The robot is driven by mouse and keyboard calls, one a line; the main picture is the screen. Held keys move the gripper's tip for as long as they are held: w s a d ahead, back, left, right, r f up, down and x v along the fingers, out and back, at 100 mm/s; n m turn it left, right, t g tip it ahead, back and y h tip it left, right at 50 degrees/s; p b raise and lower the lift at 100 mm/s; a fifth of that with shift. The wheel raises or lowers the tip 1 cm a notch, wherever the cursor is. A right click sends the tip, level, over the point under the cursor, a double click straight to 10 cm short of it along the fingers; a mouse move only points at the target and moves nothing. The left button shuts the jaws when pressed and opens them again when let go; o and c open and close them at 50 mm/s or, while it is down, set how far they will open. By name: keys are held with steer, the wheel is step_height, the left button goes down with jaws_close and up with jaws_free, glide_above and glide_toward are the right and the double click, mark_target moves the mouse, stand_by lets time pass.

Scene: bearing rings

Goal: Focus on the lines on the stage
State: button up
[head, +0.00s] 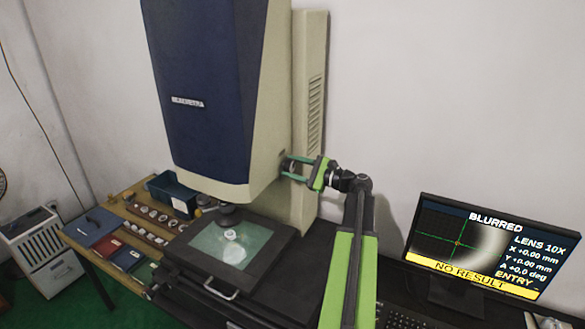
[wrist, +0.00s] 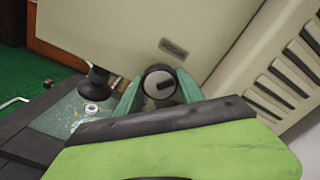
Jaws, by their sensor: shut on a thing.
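The measuring machine (head: 205,95) has a dark blue and cream head above a black stage with a glass plate (head: 208,248). A small white ring (head: 230,234) lies on the glass under the lens (head: 232,214); it also shows in the wrist view (wrist: 91,109). The monitor (head: 485,250) reads "BLURRED", "LENS 10X" and "NO RESULT", with a soft-edged bright shape beside the crosshair.
A keyboard (head: 400,318) lies below the monitor. The machine's vented column stands close to my arm.

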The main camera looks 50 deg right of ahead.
steer(key=shift+n, duration=3.5)
steer(key=o, duration=1.4)
steer(key=v, duration=1.7)
steer(key=shift+s+r, duration=0.15)
steer(key=shift+s, duration=0.05)
